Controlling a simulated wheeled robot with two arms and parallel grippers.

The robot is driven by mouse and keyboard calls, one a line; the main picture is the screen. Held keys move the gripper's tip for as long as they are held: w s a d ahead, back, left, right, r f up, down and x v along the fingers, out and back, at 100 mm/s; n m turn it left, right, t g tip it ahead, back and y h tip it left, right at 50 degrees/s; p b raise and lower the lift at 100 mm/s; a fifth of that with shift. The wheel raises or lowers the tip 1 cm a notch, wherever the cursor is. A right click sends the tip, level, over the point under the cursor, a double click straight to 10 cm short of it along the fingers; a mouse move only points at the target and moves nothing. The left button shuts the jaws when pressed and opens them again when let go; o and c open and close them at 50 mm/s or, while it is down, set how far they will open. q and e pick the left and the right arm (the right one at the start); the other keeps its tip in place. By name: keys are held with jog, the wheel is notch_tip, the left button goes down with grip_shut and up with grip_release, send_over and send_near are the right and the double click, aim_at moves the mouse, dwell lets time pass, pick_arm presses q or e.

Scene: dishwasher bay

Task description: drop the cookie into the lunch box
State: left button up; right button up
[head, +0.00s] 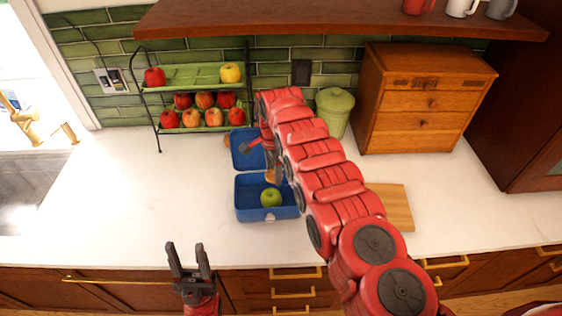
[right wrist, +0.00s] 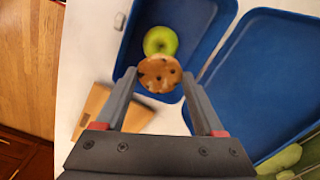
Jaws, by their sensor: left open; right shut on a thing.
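The blue lunch box (head: 240,204) stands open on the white counter, its lid (head: 243,150) folded back toward the wall. A green apple (head: 270,198) lies inside; it also shows in the right wrist view (right wrist: 160,40). My right gripper (head: 272,172) points down over the lunch box and is shut on the cookie (right wrist: 160,74), a round brown disc with dark chips. In the right wrist view the cookie overlaps the box tray (right wrist: 190,25), just beside the apple; its exact height is hard to tell. My left gripper (head: 188,258) is open and empty at the counter's front edge.
A wooden board (head: 392,207) lies right of the box, partly behind my right arm. A two-tier fruit rack (head: 195,75) and a green canister (head: 335,110) stand at the back. A wooden drawer chest (head: 420,100) is back right. The counter's left is clear.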

jog(key=shift+a+f+b, duration=0.2)
jog(key=shift+f+b, duration=0.35)
notch_tip(320, 180, down, 5)
jog(key=b, duration=0.4)
jog(key=shift+f+b, duration=0.1)
jog(key=shift+b, duration=0.25)
jog(key=shift+s, duration=0.1)
jog(key=o, duration=0.7)
jog(key=shift+r, duration=0.3)
